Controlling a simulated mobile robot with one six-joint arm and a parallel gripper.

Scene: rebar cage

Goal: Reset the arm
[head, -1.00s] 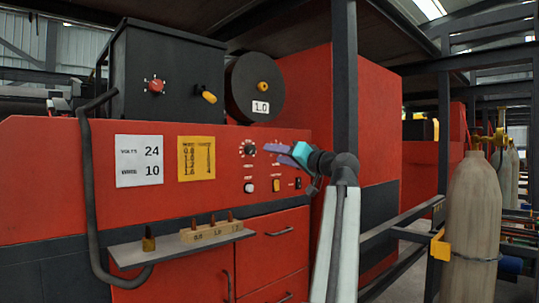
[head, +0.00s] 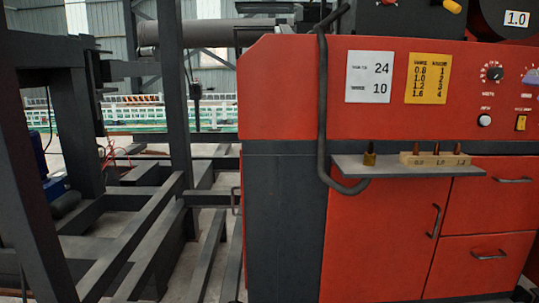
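The rest of the gripper and the arm are out of frame. Whether the fingers are open or shut is hidden.
The red machine (head: 285,88) fills the right half, with a black knob (head: 492,73), a white card (head: 369,76) and a yellow chart (head: 428,77). A grey shelf (head: 400,170) juts out below, holding a wooden block (head: 434,159) with several tips. Dark steel beams (head: 130,240) stand at left.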

